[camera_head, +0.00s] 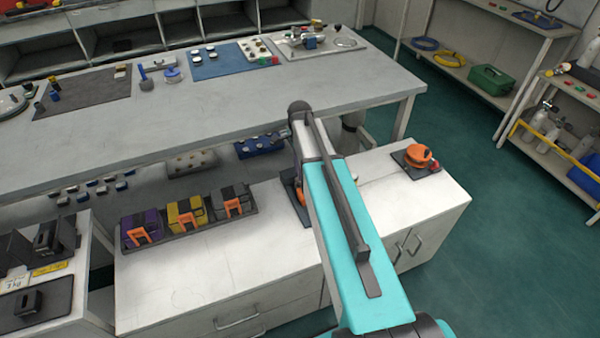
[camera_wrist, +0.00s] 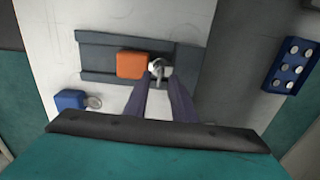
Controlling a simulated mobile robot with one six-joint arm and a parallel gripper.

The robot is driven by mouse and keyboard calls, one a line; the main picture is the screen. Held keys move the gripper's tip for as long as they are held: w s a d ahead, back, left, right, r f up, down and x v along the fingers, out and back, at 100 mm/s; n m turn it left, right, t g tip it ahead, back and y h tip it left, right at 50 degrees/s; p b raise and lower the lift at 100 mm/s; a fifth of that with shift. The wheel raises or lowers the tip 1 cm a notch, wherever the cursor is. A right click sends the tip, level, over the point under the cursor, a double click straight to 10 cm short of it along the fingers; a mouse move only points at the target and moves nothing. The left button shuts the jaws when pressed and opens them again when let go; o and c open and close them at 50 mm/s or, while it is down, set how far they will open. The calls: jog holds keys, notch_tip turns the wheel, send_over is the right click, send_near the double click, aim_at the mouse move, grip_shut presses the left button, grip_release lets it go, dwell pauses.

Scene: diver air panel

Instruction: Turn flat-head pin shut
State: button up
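In the wrist view a small silver pin (camera_wrist: 159,68) stands beside an orange block (camera_wrist: 131,65) on a dark grooved plate (camera_wrist: 97,57). My gripper (camera_wrist: 160,78) reaches toward the pin. Its two dark fingers end on either side of the pin's near edge, with a narrow gap between them. I cannot tell whether they touch the pin. In the head view my turquoise arm hides the gripper and the pin. An orange part and a dark plate edge (camera_head: 294,212) show beside the arm on the white cabinet top.
A blue block (camera_wrist: 70,100) with a round silver piece lies near the plate, and a blue studded block (camera_wrist: 291,66) is at right. A rack of purple, yellow and grey units (camera_head: 188,228) and an orange round device (camera_head: 419,156) share the cabinet. A long bench (camera_head: 230,105) stands behind.

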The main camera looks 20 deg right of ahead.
notch_tip(320, 180, up, 12)
jog(key=shift+r+b, duration=0.15)
jog(key=shift+b, duration=0.2)
dwell(0.4)
dwell(0.4)
